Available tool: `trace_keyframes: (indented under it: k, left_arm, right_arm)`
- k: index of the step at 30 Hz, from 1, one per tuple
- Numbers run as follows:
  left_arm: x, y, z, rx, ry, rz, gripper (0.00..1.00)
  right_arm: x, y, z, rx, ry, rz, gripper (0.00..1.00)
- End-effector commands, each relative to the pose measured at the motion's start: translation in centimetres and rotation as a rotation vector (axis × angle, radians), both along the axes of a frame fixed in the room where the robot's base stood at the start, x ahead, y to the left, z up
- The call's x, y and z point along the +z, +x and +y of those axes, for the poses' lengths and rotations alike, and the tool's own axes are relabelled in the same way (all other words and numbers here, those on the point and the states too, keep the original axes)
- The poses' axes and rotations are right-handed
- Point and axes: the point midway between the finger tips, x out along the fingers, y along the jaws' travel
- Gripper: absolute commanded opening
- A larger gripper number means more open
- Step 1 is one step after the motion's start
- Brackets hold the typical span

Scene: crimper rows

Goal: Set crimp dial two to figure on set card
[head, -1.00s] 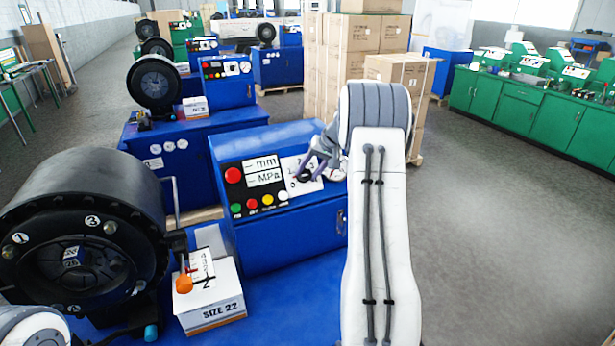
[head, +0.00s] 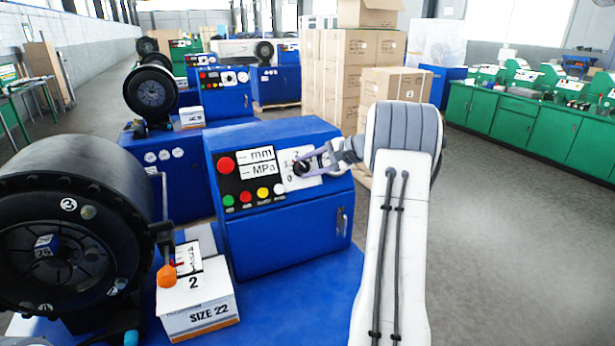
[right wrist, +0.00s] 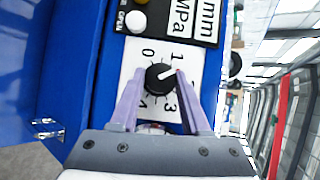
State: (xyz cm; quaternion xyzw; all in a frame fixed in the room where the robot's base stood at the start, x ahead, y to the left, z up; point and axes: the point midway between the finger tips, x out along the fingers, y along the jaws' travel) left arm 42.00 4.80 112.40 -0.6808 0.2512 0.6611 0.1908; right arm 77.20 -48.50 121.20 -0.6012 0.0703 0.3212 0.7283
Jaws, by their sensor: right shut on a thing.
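The crimp dial (head: 301,168) is a black knob on a white plate with figures, on the blue control box; it also shows in the right wrist view (right wrist: 160,78). Its white pointer points right and slightly up in the wrist view, between the 1 and where a finger hides the plate. The 0, 1, 3 and 4 are readable there; the head view shows a 2. My right gripper (right wrist: 158,80) is shut on the knob, one finger each side. My left gripper is out of view.
Red, green, yellow and white buttons (head: 262,193) sit left of the dial, under mm and MPa labels. The black crimper head (head: 80,230) and an orange-tipped lever (head: 167,276) are at left. Cartons (head: 350,90) stand behind. The floor at right is clear.

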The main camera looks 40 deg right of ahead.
Motion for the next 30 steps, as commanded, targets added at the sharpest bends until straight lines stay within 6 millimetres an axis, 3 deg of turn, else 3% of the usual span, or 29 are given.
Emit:
trace_keyframes:
  k: [3,15,30]
  left_arm:
    - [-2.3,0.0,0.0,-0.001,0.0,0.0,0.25]
    - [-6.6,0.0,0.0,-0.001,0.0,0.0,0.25]
    - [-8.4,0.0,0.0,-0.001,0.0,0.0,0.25]
  right_arm:
    - [-0.7,-0.1,-0.1,-0.065,0.087,-0.025,0.0]
    - [-0.8,-0.2,0.0,-0.241,0.344,-0.086,0.0]
    - [-0.5,-0.3,0.1,-0.325,0.468,-0.114,0.0]
